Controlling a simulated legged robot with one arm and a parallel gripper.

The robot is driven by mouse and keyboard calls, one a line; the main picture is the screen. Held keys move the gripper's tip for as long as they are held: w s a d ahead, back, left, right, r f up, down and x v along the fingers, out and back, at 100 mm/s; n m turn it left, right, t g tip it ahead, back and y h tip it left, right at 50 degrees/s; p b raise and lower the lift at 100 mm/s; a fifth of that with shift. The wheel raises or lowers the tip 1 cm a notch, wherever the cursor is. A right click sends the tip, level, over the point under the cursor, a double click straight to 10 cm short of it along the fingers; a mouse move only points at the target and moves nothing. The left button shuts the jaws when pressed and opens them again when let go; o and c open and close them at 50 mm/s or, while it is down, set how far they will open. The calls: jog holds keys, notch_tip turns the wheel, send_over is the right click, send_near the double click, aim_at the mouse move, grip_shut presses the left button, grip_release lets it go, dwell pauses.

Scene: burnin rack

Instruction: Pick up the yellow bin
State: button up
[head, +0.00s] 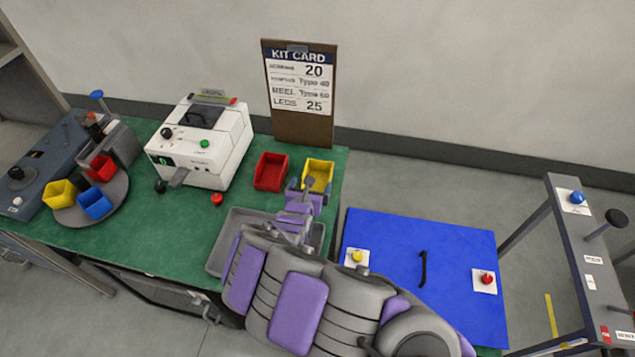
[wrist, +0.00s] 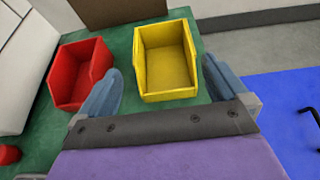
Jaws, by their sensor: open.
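The yellow bin (head: 318,175) stands upright on the green table, next to the red bin and near the table's right edge. It looks empty in the wrist view (wrist: 166,62). My gripper (head: 307,187) is at the near side of this bin. In the wrist view my gripper (wrist: 168,90) is open, with one blue-grey finger left of the bin's near end and the other at its right. I cannot tell whether the fingers touch the bin. A second yellow bin (head: 59,193) sits on the round turntable at the left.
A red bin (head: 270,171) stands close on the left, also in the wrist view (wrist: 80,74). The kit card board (head: 300,100) stands behind. A white machine (head: 203,143) is left, a grey tray (head: 217,252) lies under my arm, and a blue surface (head: 430,240) is right.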

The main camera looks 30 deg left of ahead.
aim_at(321, 166)
jog(key=shift+w+a+f, duration=0.75)
jog(key=shift+w+a, duration=0.1)
jog(key=shift+w, duration=0.15)
jog(key=shift+w+d, duration=0.15)
jog(key=shift+w, duration=0.15)
jog(key=shift+w+d+r+b, duration=0.15)
jog(key=shift+w+d, duration=0.1)
jog(key=shift+d, duration=0.3)
jog(key=shift+w+d+r+b, duration=0.15)
jog(key=shift+w+d, duration=0.1)
jog(key=shift+d, duration=0.25)
jog(key=w+a+f, duration=0.1)
jog(key=w+a+f+b, duration=0.1)
jog(key=a, duration=0.1)
jog(key=shift+w+a+f, duration=0.15)
jog(key=shift+w+a, duration=0.05)
jog(key=shift+w, duration=0.2)
jog(key=shift+w+d, duration=0.35)
jog(key=shift+w+d+f, duration=0.15)
jog(key=shift+w+d, duration=0.05)
jog(key=shift+w, duration=0.25)
jog(key=shift+s+a, duration=0.15)
jog(key=shift+a, duration=0.1)
jog(key=shift+c, duration=0.6)
jog(key=shift+a, duration=0.1)
jog(key=shift+c, duration=0.7)
jog(key=c, duration=0.3)
jog(key=shift+c, duration=0.7)
